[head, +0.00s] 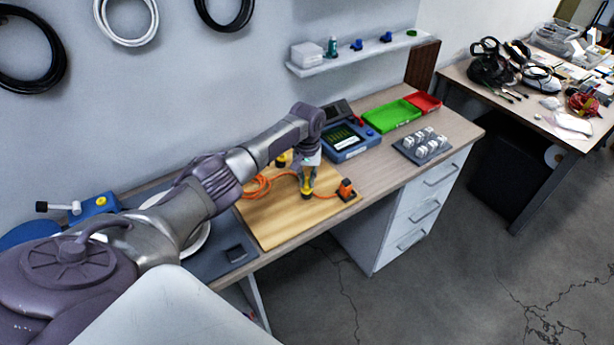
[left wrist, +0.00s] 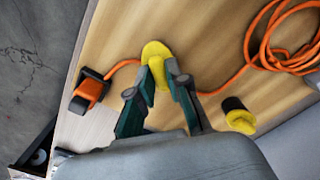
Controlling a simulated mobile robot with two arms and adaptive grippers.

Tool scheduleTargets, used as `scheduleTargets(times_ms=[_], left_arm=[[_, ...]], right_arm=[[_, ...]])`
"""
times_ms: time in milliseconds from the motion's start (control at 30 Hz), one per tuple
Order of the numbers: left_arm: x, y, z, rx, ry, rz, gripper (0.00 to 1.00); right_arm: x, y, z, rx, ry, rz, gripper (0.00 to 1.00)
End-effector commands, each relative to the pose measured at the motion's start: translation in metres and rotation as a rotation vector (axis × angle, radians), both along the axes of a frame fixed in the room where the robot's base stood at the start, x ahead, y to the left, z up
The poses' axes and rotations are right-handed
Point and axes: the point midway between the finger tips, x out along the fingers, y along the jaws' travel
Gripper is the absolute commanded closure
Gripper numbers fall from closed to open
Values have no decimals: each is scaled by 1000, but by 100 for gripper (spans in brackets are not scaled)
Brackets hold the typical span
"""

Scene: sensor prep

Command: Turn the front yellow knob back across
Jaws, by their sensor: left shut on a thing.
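The front yellow knob (head: 307,195) is on the wooden board (head: 275,229). It also shows in the left wrist view (left wrist: 155,49). My left gripper (head: 307,184) points down onto this knob, with its two fingers closed on the knob's raised grip in the left wrist view (left wrist: 158,78). The fingers hide part of the knob. A second yellow knob (head: 282,160) with a black body sits further back, partly behind my arm; in the left wrist view it shows at the lower right (left wrist: 240,121). My right gripper is not in view.
An orange cable (head: 257,187) lies coiled on the board and runs past the front knob to an orange-and-black block (head: 345,190). A blue device with a screen (head: 349,142), a green tray (head: 391,116) and a grey rack (head: 422,145) stand to the right.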

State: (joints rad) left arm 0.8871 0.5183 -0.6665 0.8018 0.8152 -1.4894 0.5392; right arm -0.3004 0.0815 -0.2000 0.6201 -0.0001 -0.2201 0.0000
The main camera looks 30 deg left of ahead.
Motion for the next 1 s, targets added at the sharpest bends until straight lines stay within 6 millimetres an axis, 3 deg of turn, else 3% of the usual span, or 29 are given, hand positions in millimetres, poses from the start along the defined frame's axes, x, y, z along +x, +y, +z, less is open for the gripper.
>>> scheduleTargets(times_ms=[600,1000], left_arm=[[1,0,2,0,-4,-576,100],[2,1,2,1,-5,-830,100]], right_arm=[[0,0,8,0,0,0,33],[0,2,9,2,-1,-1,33]])
